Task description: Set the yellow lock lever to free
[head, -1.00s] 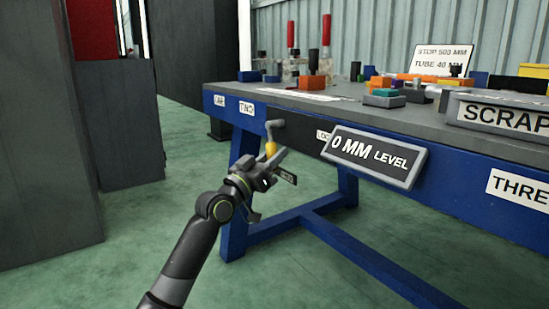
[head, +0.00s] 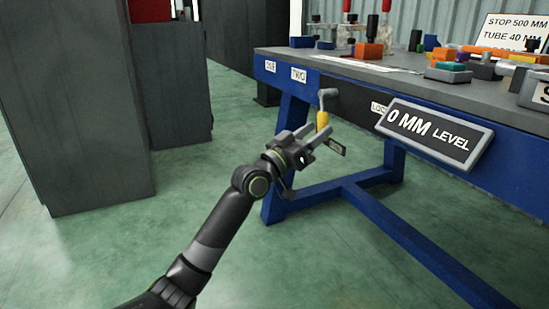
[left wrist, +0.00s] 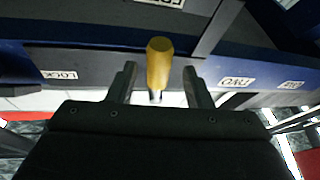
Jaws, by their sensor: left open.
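The yellow lock lever (head: 322,121) hangs down from a grey bent crank at the front of the blue bench. My left gripper (head: 320,136) is open just below and around the lever's lower end in the head view. In the left wrist view, the yellow grip (left wrist: 158,62) stands between the two spread fingers of my left gripper (left wrist: 160,72), with gaps on both sides. A small dark tag (head: 337,146) shows by the fingers, its text too small to read. A LOCK label (left wrist: 60,75) is on the bench front. My right gripper is out of view.
The blue bench (head: 285,122) carries clamps and coloured blocks on top. A "0 MM LEVEL" sign (head: 430,133) juts out right of the lever. Dark cabinets (head: 75,110) stand at left. Green floor lies open between them and the bench.

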